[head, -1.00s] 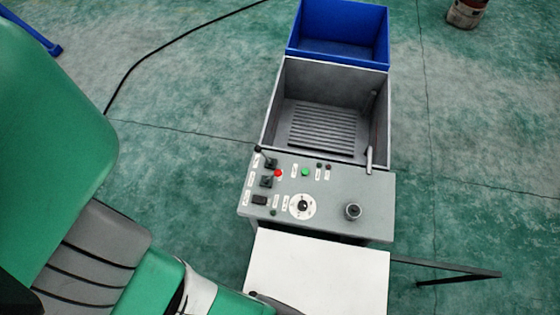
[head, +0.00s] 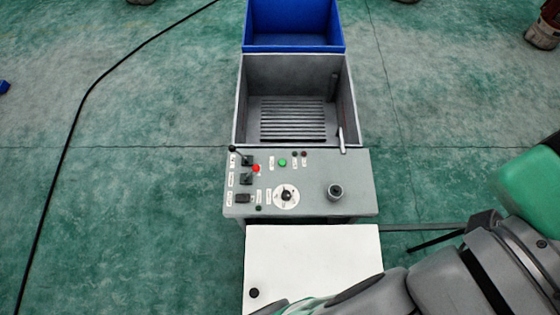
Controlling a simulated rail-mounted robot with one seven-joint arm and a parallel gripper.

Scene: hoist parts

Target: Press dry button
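The grey control panel (head: 310,205) stands in the middle of the head view. On it are a red button (head: 256,168), a green button (head: 282,162), small dark buttons (head: 299,154) at the upper edge, lever switches (head: 246,161) at the left, a white dial (head: 286,196) and a dark round knob (head: 335,191). The labels are too small to read, so I cannot tell which is the dry button. My arm comes in from the lower right over the white surface in front of the panel. My gripper's fingers do not show.
Behind the panel is an open grey basin (head: 292,105) with a ribbed floor, then a blue bin (head: 292,25). A white board (head: 320,255) lies in front of the panel. A black cable (head: 88,90) runs over the green floor (head: 150,200) at left, which is mostly clear.

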